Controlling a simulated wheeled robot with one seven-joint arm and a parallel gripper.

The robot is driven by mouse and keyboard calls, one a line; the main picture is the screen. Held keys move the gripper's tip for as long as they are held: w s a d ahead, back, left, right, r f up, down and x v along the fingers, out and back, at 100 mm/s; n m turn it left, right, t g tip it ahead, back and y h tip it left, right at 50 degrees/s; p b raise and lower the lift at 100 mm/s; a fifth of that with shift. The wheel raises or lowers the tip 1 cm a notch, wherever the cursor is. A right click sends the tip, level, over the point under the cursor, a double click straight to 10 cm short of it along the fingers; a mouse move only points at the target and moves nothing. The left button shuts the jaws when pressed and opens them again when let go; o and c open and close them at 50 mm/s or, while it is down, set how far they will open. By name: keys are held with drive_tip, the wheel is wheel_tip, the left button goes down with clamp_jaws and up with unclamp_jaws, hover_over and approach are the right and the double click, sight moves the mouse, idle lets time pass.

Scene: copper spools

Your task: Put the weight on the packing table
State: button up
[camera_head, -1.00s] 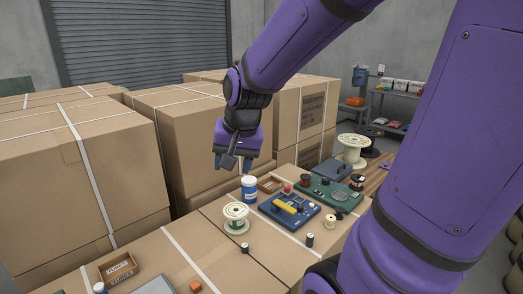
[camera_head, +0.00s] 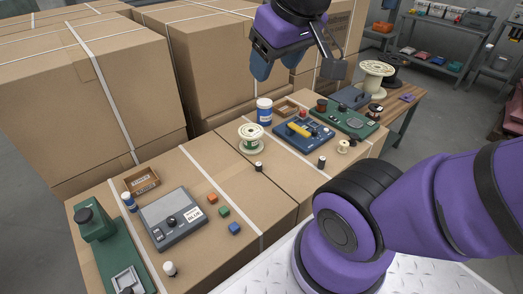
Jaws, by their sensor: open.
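My gripper (camera_head: 278,64) hangs at the top of the view with its two blue-grey fingers apart and nothing seen between them. It is above the far part of the packed carton tops. I cannot tell for sure which thing is the weight.
On the cartons are a cream spool (camera_head: 251,138), a blue jar (camera_head: 264,111), a blue device (camera_head: 303,134), a green board (camera_head: 345,120), a grey scale (camera_head: 173,219), a green press (camera_head: 108,246) and small coloured cubes (camera_head: 223,211). Tall cartons (camera_head: 88,95) rise behind.

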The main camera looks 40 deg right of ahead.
drive_tip(key=w+d+f+n+g+h, duration=0.1)
drive_tip(key=w+d+f, duration=0.15)
drive_tip(key=w, duration=0.25)
drive_tip(key=w+d+f+n+g, duration=0.1)
drive_tip(key=w+d+f, duration=0.1)
drive_tip(key=w+f, duration=0.2)
drive_tip(key=n+y, duration=0.5)
drive_tip(key=n, duration=0.2)
hover_over(259, 164)
drive_tip(key=s+d, duration=0.1)
wheel_tip(259, 164, down, 38)
drive_tip(key=shift+d, duration=0.15)
drive_tip(key=shift+s+d+x, duration=0.1)
drive_tip(key=shift+x, duration=1.2)
drive_tip(key=shift+s+d+x, duration=0.1)
drive_tip(key=shift+x, duration=1.25)
drive_tip(key=shift+f, duration=0.1)
clamp_jaws()
